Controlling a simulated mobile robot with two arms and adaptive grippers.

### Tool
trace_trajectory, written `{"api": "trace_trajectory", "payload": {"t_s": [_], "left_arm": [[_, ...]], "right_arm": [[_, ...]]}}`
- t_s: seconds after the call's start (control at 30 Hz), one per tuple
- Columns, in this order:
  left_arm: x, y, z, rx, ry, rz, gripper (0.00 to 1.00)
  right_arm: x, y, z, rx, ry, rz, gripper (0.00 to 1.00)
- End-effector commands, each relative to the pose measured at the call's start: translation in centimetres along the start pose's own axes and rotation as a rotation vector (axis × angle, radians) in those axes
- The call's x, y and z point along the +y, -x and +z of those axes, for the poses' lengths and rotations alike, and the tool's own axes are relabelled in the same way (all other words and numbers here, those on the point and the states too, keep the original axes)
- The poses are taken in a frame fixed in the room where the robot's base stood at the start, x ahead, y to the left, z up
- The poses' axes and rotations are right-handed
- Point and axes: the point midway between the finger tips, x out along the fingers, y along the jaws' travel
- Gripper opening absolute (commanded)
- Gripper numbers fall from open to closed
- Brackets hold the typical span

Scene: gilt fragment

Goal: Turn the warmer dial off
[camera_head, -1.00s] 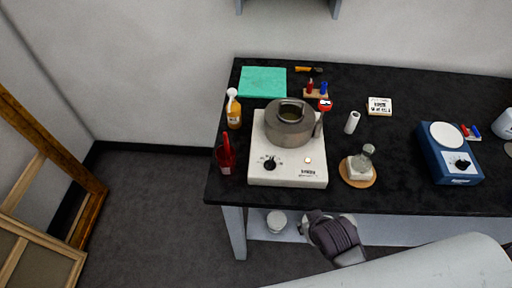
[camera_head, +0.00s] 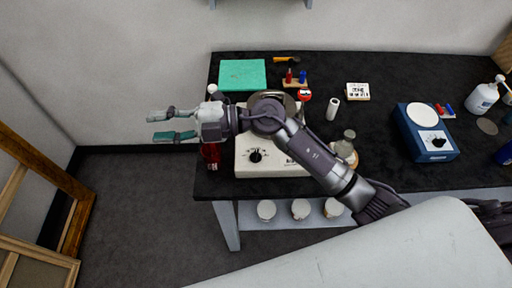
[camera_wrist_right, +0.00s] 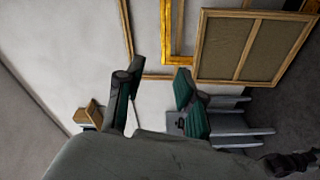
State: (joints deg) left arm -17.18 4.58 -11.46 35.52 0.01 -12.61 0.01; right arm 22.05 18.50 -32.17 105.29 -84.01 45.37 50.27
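The white warmer (camera_head: 246,163) stands at the left part of the black bench in the head view. Its black dial (camera_head: 256,155) shows on the front face, just below my right forearm. The grey pot (camera_head: 287,103) on top of it is mostly hidden behind my arm. My right gripper (camera_head: 163,125) is out to the left of the warmer, beyond the bench's left edge. Its fingers are apart with nothing between them. The fingers (camera_wrist_right: 158,100) also show apart and empty in the right wrist view. My left gripper is not in view.
A red bottle (camera_head: 211,154) stands left of the warmer, close to my right wrist. A blue device (camera_head: 427,131) with its own black knob is on the right. A glass vessel (camera_head: 346,147) is beside my forearm. Wooden frames (camera_head: 45,170) lean at the far left.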

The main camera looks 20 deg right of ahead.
Motion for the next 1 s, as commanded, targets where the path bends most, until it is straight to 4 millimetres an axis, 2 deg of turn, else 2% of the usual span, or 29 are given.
{"api": "trace_trajectory", "payload": {"t_s": [0.07, 0.13, 0.23, 0.3, 0.4, 0.5, 0.6, 0.73, 1.0], "left_arm": [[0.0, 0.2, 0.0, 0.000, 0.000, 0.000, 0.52], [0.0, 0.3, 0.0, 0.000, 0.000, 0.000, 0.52], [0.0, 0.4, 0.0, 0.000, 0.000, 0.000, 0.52], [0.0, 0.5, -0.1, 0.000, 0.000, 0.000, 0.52], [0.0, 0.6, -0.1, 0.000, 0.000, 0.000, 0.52], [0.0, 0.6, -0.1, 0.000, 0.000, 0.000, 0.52], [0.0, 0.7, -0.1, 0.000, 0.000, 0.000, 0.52], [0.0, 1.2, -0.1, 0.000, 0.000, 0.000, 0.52], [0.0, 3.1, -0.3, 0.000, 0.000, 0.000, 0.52]], "right_arm": [[-3.2, 0.4, 0.9, 0.026, 0.065, -0.283, 0.38], [-6.0, 2.1, 2.6, 0.004, 0.092, -0.541, 0.38], [-8.4, 6.6, 5.9, -0.098, 0.095, -0.889, 0.38], [-8.8, 10.3, 8.0, -0.201, 0.076, -1.094, 0.38], [-8.1, 15.0, 10.2, -0.352, 0.035, -1.309, 0.38], [-7.2, 18.2, 11.2, -0.462, -0.002, -1.435, 0.38], [-6.8, 19.6, 11.5, -0.518, -0.024, -1.490, 0.38], [-7.6, 20.0, 11.8, -0.527, -0.033, -1.502, 0.38], [-12.6, 20.0, 13.3, -0.521, -0.034, -1.502, 0.38]]}}
